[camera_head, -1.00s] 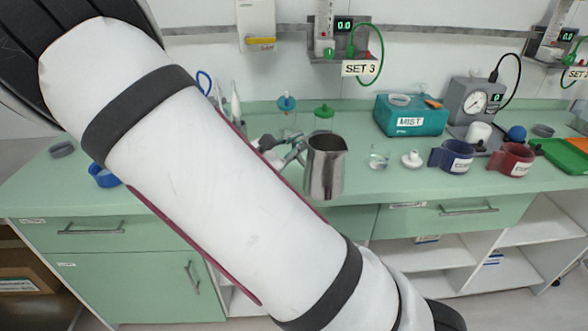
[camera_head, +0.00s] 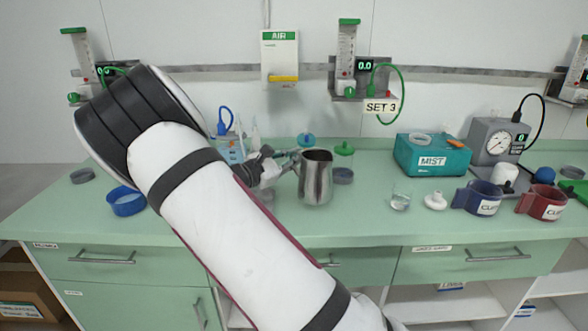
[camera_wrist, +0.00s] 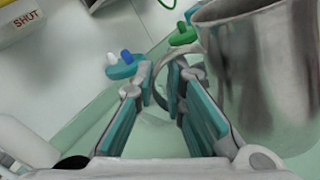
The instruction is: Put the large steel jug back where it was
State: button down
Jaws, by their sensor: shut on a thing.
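The large steel jug (camera_head: 317,180) appears upright over the middle of the green counter in the head view. My gripper (camera_head: 288,162) reaches it from the left and is shut on its handle. In the wrist view the jug's body (camera_wrist: 262,70) fills the upper right, and the curved handle passes between the fingers of my gripper (camera_wrist: 168,88). I cannot tell whether the jug's base touches the counter or hangs just above it. My arm hides part of the counter to the left and front.
A grey dark ring or lid (camera_head: 343,176) lies just behind the jug. A small glass (camera_head: 400,200), white fitting (camera_head: 435,201), blue cup (camera_head: 478,198) and red cup (camera_head: 541,203) stand to the right. A blue bowl (camera_head: 126,203) is at left. The teal MIST box (camera_head: 432,155) stands behind.

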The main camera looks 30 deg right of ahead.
aim_at(295, 168)
jog(key=shift+f, duration=1.85)
jog(key=c, duration=1.7)
grip_release()
jog(key=shift+o, duration=0.2)
